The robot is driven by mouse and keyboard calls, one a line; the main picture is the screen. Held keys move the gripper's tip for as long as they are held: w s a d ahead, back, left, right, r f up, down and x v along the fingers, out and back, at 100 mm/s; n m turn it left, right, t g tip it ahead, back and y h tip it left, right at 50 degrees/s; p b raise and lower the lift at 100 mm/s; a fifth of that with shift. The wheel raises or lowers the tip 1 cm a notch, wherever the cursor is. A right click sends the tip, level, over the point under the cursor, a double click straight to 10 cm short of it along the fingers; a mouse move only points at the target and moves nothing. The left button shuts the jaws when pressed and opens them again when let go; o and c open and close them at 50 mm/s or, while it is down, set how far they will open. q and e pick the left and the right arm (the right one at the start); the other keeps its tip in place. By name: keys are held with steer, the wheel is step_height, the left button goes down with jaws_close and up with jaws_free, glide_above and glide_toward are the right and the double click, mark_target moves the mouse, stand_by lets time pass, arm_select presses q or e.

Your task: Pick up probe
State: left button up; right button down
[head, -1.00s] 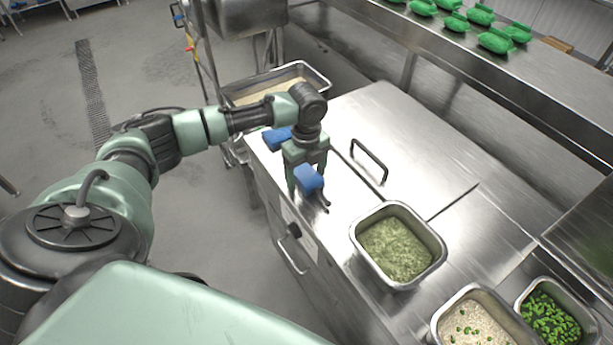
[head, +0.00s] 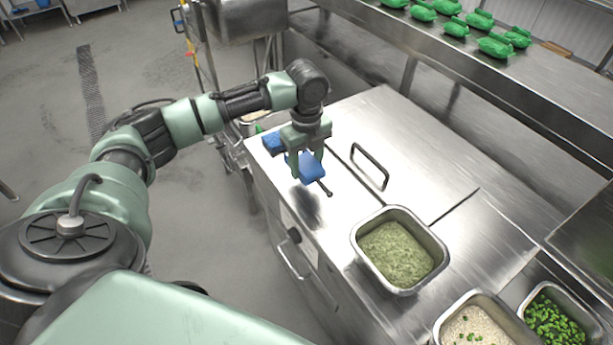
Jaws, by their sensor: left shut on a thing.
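My left gripper (head: 305,170) points down over the left end of the steel counter and is shut on a blue probe (head: 312,168). The probe has a thin dark stem with a small tip at its lower right. It appears held a little above the counter, with a dark shadow below it. Part of the probe is hidden by the fingers. A second blue piece (head: 272,141) shows just left of the gripper; I cannot tell whether it belongs to the probe. My right gripper is not in view.
A steel pan of green food (head: 353,240) sits on the counter to the right. Pans of rice (head: 437,325) and chopped greens (head: 590,312) are at the lower right. A black handle (head: 369,167) stands up from the counter lid. Green packs (head: 496,46) lie on the back shelf.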

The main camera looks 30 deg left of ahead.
arm_select(q)
step_height(320, 180, up, 14)
steer(key=b, duration=0.2)
step_height(320, 180, up, 7)
steer(key=p, duration=0.9)
glide_above(307, 163)
steer(key=shift+f, duration=0.3)
